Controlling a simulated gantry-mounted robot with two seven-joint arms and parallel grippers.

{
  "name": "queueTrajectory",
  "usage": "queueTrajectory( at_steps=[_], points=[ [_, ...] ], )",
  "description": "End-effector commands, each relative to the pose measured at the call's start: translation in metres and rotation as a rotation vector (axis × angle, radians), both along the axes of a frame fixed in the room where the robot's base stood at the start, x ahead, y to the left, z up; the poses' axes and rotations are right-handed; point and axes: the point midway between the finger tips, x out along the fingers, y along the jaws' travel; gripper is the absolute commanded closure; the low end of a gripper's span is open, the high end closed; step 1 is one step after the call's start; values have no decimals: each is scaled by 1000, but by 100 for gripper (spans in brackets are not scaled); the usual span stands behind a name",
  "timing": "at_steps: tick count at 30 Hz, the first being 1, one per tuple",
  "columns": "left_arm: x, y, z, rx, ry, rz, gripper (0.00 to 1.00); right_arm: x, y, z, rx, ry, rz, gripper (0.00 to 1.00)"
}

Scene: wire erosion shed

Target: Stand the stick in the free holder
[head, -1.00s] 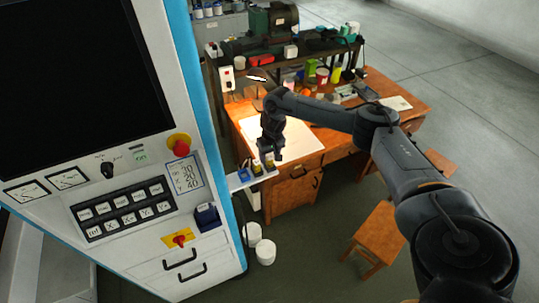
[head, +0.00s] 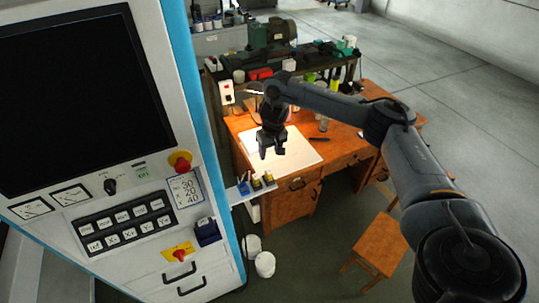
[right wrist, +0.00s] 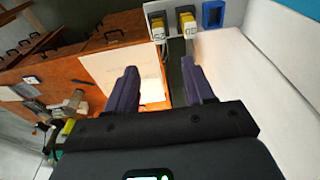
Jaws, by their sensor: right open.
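A small white shelf (head: 252,192) juts from the side of the machine cabinet. It carries a blue holder (head: 243,187) and two dark-and-yellow pieces, a middle one (head: 256,183) and a right one (head: 268,178). In the right wrist view the yellow pieces (right wrist: 158,28) and (right wrist: 187,20) stand beside the blue holder (right wrist: 213,14), whose middle looks dark and empty. I cannot make out which item is the stick. My right gripper (head: 272,152) is open and empty, with fingers apart in the right wrist view (right wrist: 159,68), clear of the holders. My left gripper is out of view.
A wooden desk (head: 292,198) with a white sheet (head: 302,150) lies behind the shelf. The machine cabinet (head: 205,275) bounds the left. A wooden stool (head: 378,246) and white buckets (head: 264,264) stand on the floor. Bottles and tools crowd the back bench.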

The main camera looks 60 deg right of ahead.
Motion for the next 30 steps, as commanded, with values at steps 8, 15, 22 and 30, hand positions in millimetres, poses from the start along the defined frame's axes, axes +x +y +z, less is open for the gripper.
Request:
queueTrajectory(
  at_steps=[8, 15, 22, 30],
  points=[
    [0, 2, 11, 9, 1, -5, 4, -2, 1, 16, 1, 1, 0, 47],
    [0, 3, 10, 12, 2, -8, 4, -3, 1, 16, 1, 1, 0, 47],
    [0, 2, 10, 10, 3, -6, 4, -4, 1, 13, 1, 7, 0, 47],
    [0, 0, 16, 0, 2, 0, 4, -44, 24, -53, 19, 159, 38, 47]
  ],
)
